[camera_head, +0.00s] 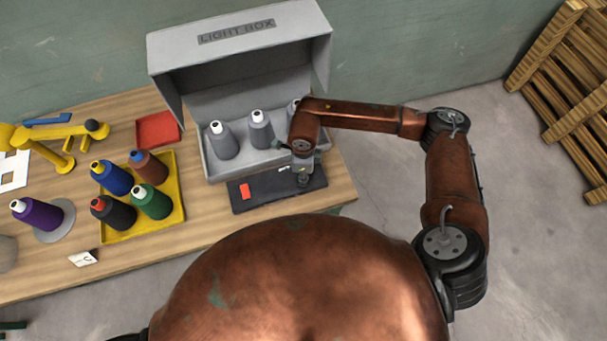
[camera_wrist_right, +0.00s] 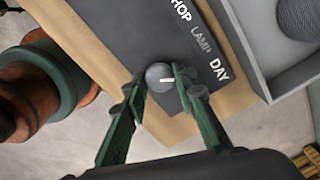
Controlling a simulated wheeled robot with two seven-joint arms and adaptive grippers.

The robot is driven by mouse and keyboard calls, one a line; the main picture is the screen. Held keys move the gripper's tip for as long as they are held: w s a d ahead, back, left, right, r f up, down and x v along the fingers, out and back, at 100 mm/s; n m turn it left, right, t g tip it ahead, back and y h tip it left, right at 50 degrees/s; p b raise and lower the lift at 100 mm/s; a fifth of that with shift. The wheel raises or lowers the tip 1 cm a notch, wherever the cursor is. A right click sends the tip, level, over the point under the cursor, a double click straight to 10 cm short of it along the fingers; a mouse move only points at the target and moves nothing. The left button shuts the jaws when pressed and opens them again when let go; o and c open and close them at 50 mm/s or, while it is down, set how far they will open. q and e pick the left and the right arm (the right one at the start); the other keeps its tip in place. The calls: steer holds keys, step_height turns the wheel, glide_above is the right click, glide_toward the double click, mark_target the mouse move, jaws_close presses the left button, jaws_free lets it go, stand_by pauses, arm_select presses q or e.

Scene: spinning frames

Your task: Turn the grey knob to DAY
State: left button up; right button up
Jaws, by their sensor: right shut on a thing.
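The grey knob (camera_wrist_right: 158,75) shows in the right wrist view on a dark control panel (camera_wrist_right: 140,32), with a white mark on its top. The mark points right and slightly down in that view. The printed words LAMP (camera_wrist_right: 200,40) and DAY (camera_wrist_right: 220,69) are up and to the right of the knob; DAY is nearest the mark's direction. My right gripper (camera_wrist_right: 154,84) is shut on the knob, a finger on either side. In the head view my right gripper (camera_head: 303,176) is over the panel's right part and hides the knob. Dark green tips at the bottom left edge may be my left gripper.
A grey light box (camera_head: 237,70) with grey thread cones stands behind the panel. A red switch (camera_head: 245,191) is on the panel's left. A yellow tray (camera_head: 178,219) with several coloured cones is further left. A wooden pallet (camera_head: 570,95) leans at the right.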

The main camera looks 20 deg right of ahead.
steer(key=shift+m, duration=0.4)
steer(key=o, duration=1.2)
steer(key=shift+c, duration=0.2)
steer(key=shift+r, duration=0.1)
step_height(320, 180, up, 12)
